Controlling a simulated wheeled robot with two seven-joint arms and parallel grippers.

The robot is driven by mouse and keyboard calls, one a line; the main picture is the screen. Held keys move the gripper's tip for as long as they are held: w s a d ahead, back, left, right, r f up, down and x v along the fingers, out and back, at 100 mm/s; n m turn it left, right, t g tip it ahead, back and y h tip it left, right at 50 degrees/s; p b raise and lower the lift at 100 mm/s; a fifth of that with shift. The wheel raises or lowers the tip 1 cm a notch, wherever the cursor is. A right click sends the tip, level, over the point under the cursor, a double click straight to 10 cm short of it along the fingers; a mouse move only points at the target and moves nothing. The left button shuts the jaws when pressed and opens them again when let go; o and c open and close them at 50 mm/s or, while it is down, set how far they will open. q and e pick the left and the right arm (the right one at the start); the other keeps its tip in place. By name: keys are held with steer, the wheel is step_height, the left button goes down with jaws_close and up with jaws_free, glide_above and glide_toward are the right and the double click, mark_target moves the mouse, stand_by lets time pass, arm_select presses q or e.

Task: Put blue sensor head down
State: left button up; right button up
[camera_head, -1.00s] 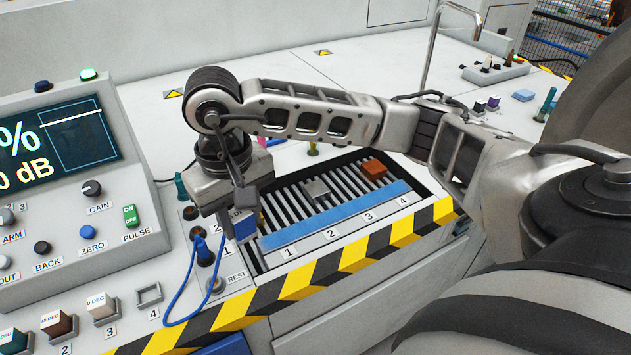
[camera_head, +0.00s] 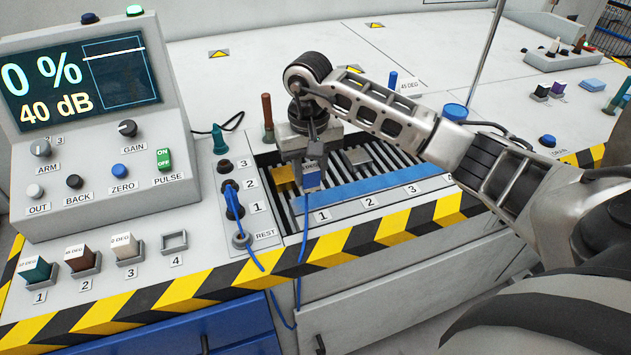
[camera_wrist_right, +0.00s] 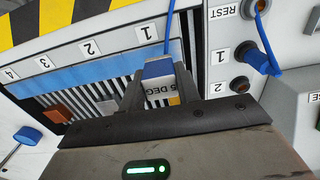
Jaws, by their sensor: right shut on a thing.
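My right gripper (camera_head: 305,165) is shut on the blue sensor head (camera_head: 312,180), at the left end of the slatted rack (camera_head: 300,212). In the right wrist view the sensor head (camera_wrist_right: 158,69) sits between the two fingers (camera_wrist_right: 158,88), with a white label partly reading "5 DEG" and a blue cable leaving it. The head is over the slats near label 1 (camera_head: 322,215). I cannot tell whether it touches them. The round REST holder (camera_head: 241,239) is on the panel left of the rack, with no sensor head in it. My left gripper is not in view.
A blue strip (camera_head: 385,188) runs along the rack's front. A grey block (camera_head: 357,156) and an orange block (camera_wrist_right: 57,113) lie on the slats. A blue plug (camera_head: 233,205) stands in the socket panel. The display console (camera_head: 85,75) is at left; several probe blocks stand in front.

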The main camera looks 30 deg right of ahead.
mark_target(316, 185)
steer(key=shift+w+d+f, duration=0.25)
steer(key=shift+d+f, duration=0.25)
steer(key=shift+f, duration=0.2)
steer(key=f, duration=0.4)
steer(key=shift+w+d+p, duration=0.15)
steer(key=shift+d+p, duration=0.25)
steer(key=shift+f, duration=0.15)
steer(key=shift+f+b, duration=0.15)
steer(key=shift+b, duration=0.15)
steer(key=o, duration=1)
